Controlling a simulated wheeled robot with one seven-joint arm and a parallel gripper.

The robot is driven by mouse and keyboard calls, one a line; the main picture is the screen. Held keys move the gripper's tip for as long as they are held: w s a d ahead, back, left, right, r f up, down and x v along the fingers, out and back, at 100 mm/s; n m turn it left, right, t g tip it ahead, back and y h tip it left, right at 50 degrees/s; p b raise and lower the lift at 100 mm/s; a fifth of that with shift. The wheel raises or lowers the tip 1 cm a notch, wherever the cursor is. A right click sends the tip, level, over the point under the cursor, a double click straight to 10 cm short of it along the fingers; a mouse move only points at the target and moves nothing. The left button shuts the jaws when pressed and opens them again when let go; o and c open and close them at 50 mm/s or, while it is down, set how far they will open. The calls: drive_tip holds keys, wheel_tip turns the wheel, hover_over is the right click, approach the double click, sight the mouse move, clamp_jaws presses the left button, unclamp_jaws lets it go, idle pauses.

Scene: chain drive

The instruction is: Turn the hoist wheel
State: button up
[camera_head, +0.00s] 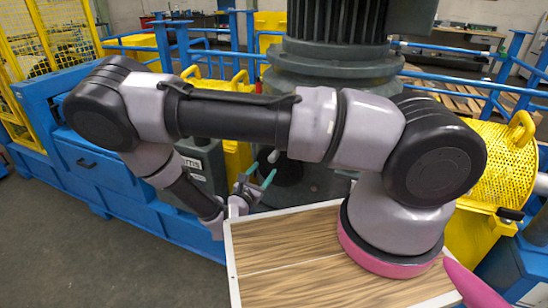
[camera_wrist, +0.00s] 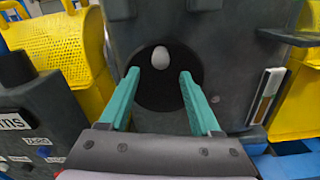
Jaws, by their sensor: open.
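A dark round disc (camera_wrist: 158,88), which looks like the hoist wheel, is set in the face of a grey machine housing (camera_wrist: 228,45) in the wrist view. A pale rounded knob (camera_wrist: 160,57) shows near its top. My gripper (camera_wrist: 159,75) is open, with its two teal fingers apart and pointing at the disc. The knob appears between and just above the fingertips, with nothing held. I cannot tell whether a finger touches it. In the head view my gripper (camera_head: 263,170) is small, in front of the dark disc (camera_head: 287,172), which it partly covers.
A grey box with labels (camera_wrist: 45,120) stands close at left in the wrist view. Yellow perforated guards (camera_wrist: 55,45) flank the housing. In the head view, blue machine frames (camera_head: 120,175) and blue rails (camera_head: 455,85) surround it. Open grey floor (camera_head: 70,250) lies at lower left.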

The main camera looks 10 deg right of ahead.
sight(270, 161)
drive_tip(key=x, duration=0.9)
drive_tip(key=shift+w+d, duration=0.2)
drive_tip(key=shift+w, duration=0.05)
clamp_jaws()
idle(1.0)
